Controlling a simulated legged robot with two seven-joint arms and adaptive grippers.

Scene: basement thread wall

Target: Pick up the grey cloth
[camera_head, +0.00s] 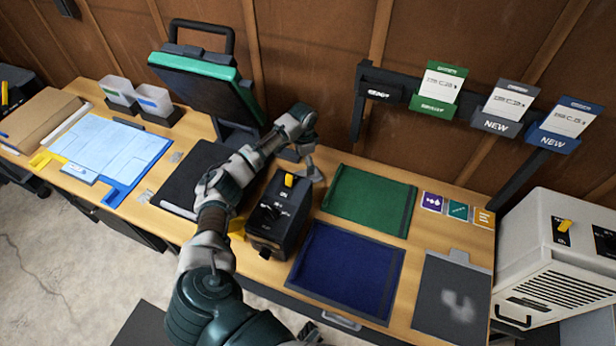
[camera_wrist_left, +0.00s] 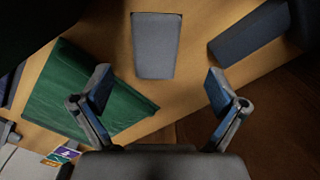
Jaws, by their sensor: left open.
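A flat grey rectangle that looks like the grey cloth (camera_wrist_left: 155,45) lies on the wooden bench top in the left wrist view. It is ahead of my left gripper (camera_wrist_left: 158,80), roughly centred between the two spread fingers. The fingers are open, with nothing between them, and apart from the cloth. In the head view my left gripper (camera_head: 313,170) points down over the bench, behind the black box and left of the green mat. There the arm and gripper hide most or all of the cloth. My right gripper is not in view.
A green mat (camera_head: 370,200) and a black box with a yellow switch (camera_head: 278,215) stand close to the gripper. A blue mat (camera_head: 345,270), a dark grey board (camera_head: 450,295) and a monitor (camera_head: 210,85) are also on the bench. The wooden wall rises behind.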

